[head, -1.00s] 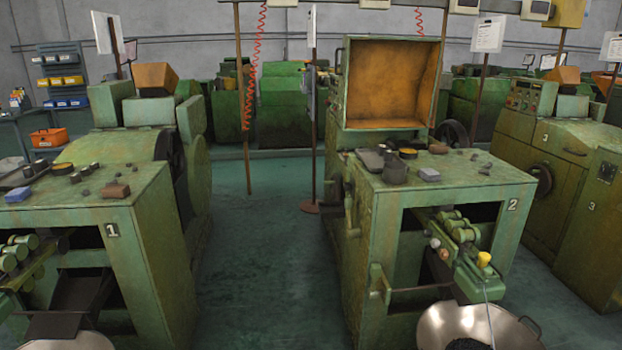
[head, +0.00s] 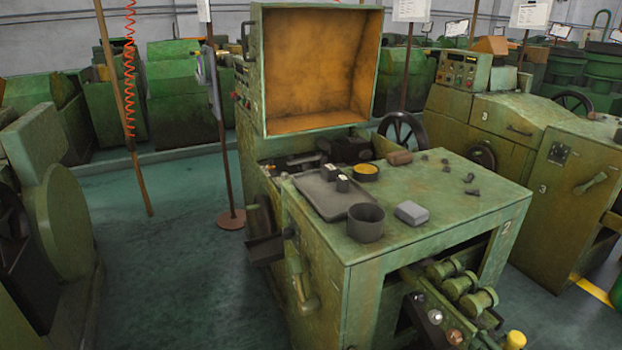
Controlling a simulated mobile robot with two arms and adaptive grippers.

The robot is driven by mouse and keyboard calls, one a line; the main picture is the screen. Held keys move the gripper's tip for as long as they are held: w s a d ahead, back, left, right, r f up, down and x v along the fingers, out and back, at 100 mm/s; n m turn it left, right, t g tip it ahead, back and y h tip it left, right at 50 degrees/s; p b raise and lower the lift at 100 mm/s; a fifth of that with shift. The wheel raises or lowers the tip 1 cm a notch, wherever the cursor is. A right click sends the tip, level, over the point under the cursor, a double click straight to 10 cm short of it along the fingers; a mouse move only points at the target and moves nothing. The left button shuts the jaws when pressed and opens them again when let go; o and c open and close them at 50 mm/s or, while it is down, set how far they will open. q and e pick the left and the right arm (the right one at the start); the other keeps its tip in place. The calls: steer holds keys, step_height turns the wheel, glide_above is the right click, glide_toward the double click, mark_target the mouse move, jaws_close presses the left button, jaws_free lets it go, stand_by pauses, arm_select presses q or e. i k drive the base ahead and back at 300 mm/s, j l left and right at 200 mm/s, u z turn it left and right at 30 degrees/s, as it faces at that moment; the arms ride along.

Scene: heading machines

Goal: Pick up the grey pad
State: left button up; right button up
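The grey pad (head: 411,212) is a small light-grey block. It lies flat on the green top of machine 2 (head: 450,225), near the front edge and just right of a dark round cup (head: 366,222). Nothing covers it. Neither of my grippers shows in the head view.
A dark tray (head: 312,195) with small dark blocks lies left of the pad. A round tin (head: 366,172), a brown block (head: 399,158) and several small dark parts are farther back. Machine 3 (head: 500,135) stands right. A thin post (head: 220,130) stands left, with open floor (head: 170,270) before it.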

mark_target(414, 215)
steer(key=i+j+z, duration=0.15)
steer(key=j+z, duration=0.2)
steer(key=j, duration=0.6)
steer(key=j+z, duration=0.35)
steer(key=j, duration=0.6)
